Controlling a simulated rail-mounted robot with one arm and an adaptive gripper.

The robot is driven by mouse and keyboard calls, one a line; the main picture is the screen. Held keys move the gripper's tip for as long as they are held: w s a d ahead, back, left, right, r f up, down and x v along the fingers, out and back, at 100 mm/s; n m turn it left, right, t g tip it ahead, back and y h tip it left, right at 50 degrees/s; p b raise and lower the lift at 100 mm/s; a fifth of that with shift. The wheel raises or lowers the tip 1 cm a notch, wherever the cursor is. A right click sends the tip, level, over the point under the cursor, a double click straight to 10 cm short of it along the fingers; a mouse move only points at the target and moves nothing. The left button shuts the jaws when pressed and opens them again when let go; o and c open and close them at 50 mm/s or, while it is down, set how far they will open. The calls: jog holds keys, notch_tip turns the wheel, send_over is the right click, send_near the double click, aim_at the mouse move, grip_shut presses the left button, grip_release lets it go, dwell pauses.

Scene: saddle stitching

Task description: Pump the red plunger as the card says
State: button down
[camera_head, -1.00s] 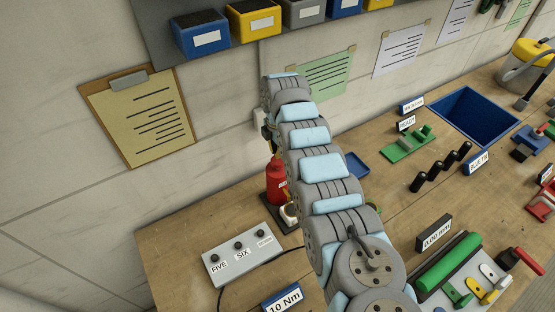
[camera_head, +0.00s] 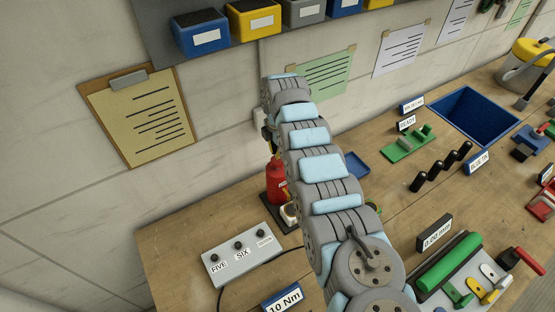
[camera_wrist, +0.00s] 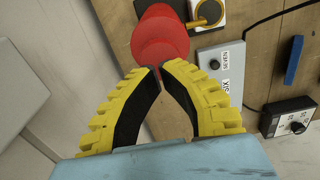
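The red pump bottle (camera_head: 276,184) stands on a dark base at the back of the bench, left of my arm. In the wrist view the red bottle (camera_wrist: 160,38) is seen from above, just past my fingertips. I cannot tell its plunger apart from the body. My gripper (camera_wrist: 158,70) has its yellow fingers with their tips together and nothing visible between them. The tips overlap the near edge of the red shape; contact cannot be told. In the head view my gripper is mostly hidden by my arm. A clipboard card (camera_head: 143,120) and a green card (camera_head: 321,77) hang on the wall, their writing unreadable.
A 10 Nm display (camera_head: 284,299) is in front. A blue tray (camera_head: 357,166), black pegs (camera_head: 436,171) and a green fixture (camera_head: 408,143) lie to the right.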

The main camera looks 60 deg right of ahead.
jog(key=shift+f+b, duration=1.2)
jog(key=shift+f, duration=1.05)
jog(key=shift+r, duration=0.2)
jog(key=shift+r+p, duration=2.55)
jog(key=shift+r, duration=0.4)
jog(key=shift+w, duration=0.1)
